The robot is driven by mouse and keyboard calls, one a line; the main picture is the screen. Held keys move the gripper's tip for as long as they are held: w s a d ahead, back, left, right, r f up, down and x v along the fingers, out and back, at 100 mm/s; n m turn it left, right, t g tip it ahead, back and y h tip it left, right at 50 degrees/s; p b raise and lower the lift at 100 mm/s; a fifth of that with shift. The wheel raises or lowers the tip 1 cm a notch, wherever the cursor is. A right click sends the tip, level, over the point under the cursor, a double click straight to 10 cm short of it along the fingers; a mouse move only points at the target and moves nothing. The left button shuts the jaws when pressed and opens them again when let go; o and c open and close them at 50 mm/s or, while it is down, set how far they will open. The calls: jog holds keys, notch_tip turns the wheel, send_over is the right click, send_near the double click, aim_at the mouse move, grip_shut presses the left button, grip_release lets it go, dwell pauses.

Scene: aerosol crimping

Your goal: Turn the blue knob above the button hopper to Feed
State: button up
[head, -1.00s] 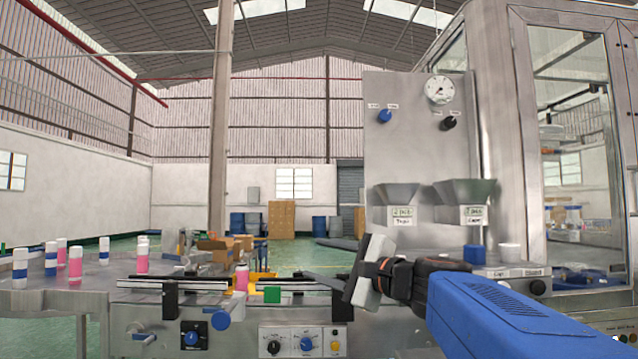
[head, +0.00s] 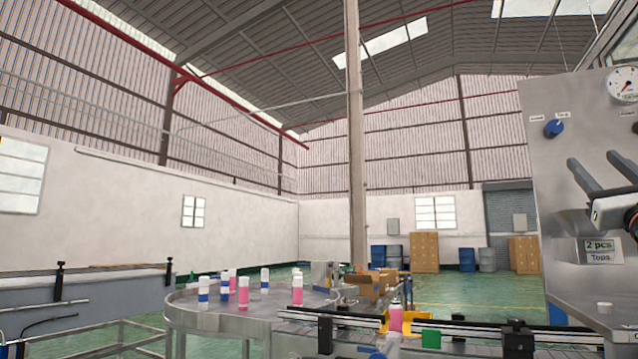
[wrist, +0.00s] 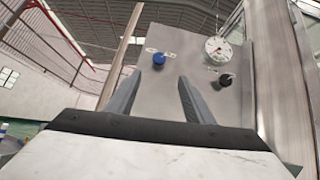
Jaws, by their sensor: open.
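The blue knob (head: 553,128) is on the upright metal panel (head: 545,190) at the right of the head view, with a small label on either side. The label words and the knob's pointer are too small to read. In the wrist view the blue knob (wrist: 159,58) shows just beyond and between the fingertips. My gripper (head: 596,160) is open and empty, below and right of the knob in the head view; in the wrist view its fingers (wrist: 159,79) point at the panel, apart from the knob. The hopper label "2 pcs Tops" (head: 599,250) shows; my arm hides much of the hopper.
A round gauge (head: 622,84) is at the panel's upper right. A black knob (wrist: 225,80) sits right of the blue one in the wrist view. A conveyor (head: 450,328) and a round table (head: 240,322) with several bottles stand lower down.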

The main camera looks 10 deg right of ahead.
aim_at(555, 126)
jog(key=x, duration=1.6)
jog(key=shift+w+r, duration=0.2)
jog(key=c, duration=1.1)
jog(key=shift+o, duration=0.2)
